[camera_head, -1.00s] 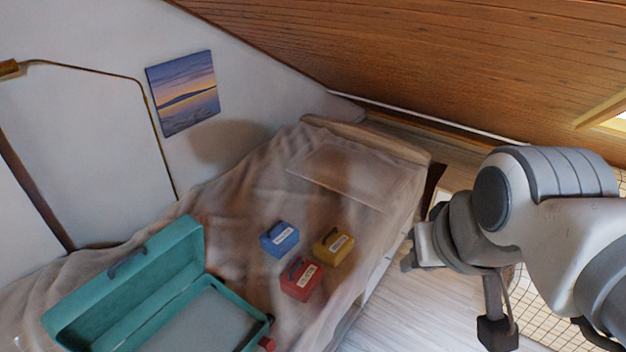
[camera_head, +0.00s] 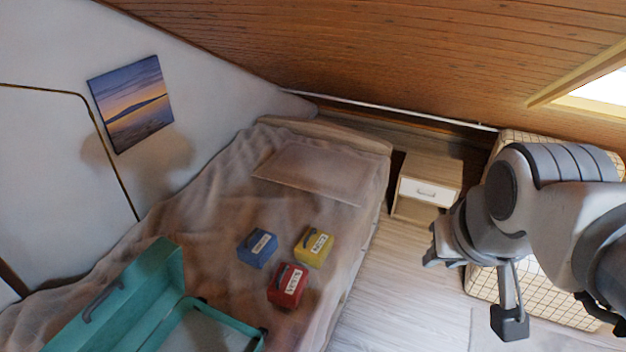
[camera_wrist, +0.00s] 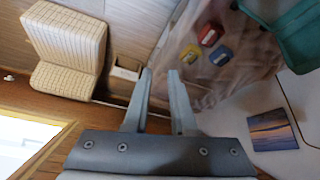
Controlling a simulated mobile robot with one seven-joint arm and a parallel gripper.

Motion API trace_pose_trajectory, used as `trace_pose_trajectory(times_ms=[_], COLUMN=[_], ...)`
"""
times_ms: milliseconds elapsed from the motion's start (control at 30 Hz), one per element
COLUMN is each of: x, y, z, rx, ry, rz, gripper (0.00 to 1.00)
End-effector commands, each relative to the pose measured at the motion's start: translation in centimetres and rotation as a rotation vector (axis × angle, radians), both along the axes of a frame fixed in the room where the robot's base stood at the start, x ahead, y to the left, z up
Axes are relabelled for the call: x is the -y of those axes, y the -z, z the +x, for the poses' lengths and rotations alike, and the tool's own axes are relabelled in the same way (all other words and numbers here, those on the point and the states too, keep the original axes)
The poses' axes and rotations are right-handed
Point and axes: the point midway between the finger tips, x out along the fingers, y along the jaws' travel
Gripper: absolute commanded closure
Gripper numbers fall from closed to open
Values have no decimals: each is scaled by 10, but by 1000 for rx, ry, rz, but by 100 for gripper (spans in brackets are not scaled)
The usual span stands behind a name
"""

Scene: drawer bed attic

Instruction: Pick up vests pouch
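Three small handled pouches stand close together on the bed: a blue one (camera_head: 257,248), a yellow one (camera_head: 314,247) and a red one (camera_head: 287,286). Each has a white label, too small to read surely, so I cannot tell which says vests. In the wrist view the red (camera_wrist: 210,34), yellow (camera_wrist: 193,51) and blue (camera_wrist: 220,56) pouches show beyond my fingers. My gripper (camera_head: 431,257) is to the right of the bed, well apart from the pouches. In the wrist view its two fingers (camera_wrist: 160,72) are apart with nothing between them.
An open teal case (camera_head: 165,262) lies on the bed (camera_head: 215,215) at lower left. A nightstand (camera_head: 428,187) and a checked chair (camera_head: 480,283) are behind and below my arm. The sloping wooden ceiling (camera_head: 400,50) comes low on the right. Floor beside the bed is clear.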

Motion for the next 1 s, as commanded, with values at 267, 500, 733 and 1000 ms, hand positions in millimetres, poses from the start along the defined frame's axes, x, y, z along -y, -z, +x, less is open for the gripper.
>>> trace_pose_trajectory(times_ms=[267, 500, 733, 1000], x=[1, -7, -24, -58], y=[69, 144, 226, 320], z=[58, 108, 145, 175], rx=[-61, -102, -131, -140], ry=[-11, -41, -74, -89], rz=[-63, -59, 20, 198], gripper=[75, 75, 75, 75])
